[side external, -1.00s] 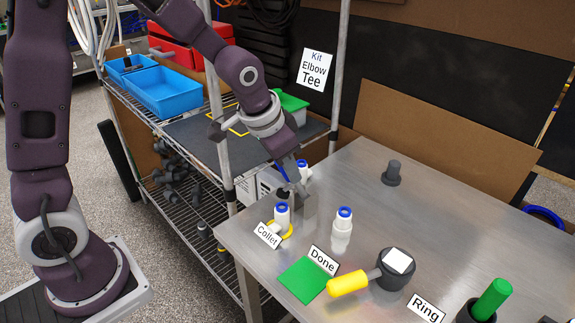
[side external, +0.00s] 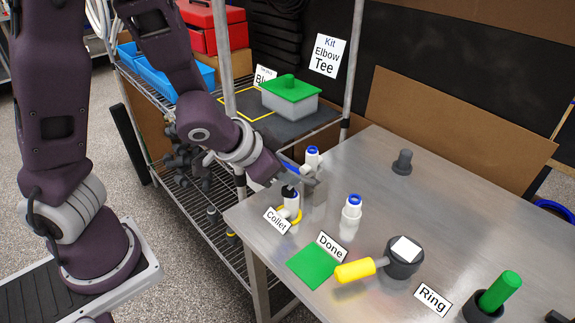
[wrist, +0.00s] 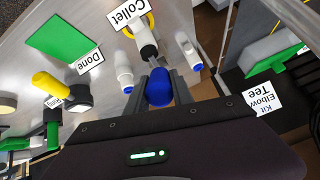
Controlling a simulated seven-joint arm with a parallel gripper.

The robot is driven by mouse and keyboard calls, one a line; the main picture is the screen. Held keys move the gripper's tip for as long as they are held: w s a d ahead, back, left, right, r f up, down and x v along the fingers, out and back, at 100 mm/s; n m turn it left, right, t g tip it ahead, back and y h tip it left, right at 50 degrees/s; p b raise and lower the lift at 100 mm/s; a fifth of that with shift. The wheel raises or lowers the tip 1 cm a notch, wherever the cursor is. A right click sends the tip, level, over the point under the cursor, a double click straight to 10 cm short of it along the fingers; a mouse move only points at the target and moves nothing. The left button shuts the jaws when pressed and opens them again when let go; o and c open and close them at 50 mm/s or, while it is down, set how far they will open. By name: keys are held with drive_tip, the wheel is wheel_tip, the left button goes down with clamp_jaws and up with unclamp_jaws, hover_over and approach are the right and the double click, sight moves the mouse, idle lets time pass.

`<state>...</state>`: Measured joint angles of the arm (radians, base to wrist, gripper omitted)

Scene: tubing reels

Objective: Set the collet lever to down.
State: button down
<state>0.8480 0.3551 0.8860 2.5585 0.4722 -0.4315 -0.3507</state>
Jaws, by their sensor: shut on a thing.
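The collet lever has a blue handle (side external: 290,167), which also shows in the wrist view (wrist: 160,88), and a black head (side external: 289,191). The black head is at the top of a white fitting (side external: 291,204) in the yellow ring (side external: 281,213) by the Collet label (side external: 276,221). Whether the head touches the fitting is hard to tell.
White fittings with blue tops stand behind the bracket (side external: 312,158) and to its right (side external: 351,214). A green Done pad (side external: 313,266), a yellow-handled black tool (side external: 403,262) and a green-handled piece (side external: 500,290) lie rightward. The back of the table is mostly clear.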

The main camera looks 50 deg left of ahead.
drive_tip(key=shift+r, duration=0.15)
drive_tip(key=c, duration=1.1)
unclamp_jaws()
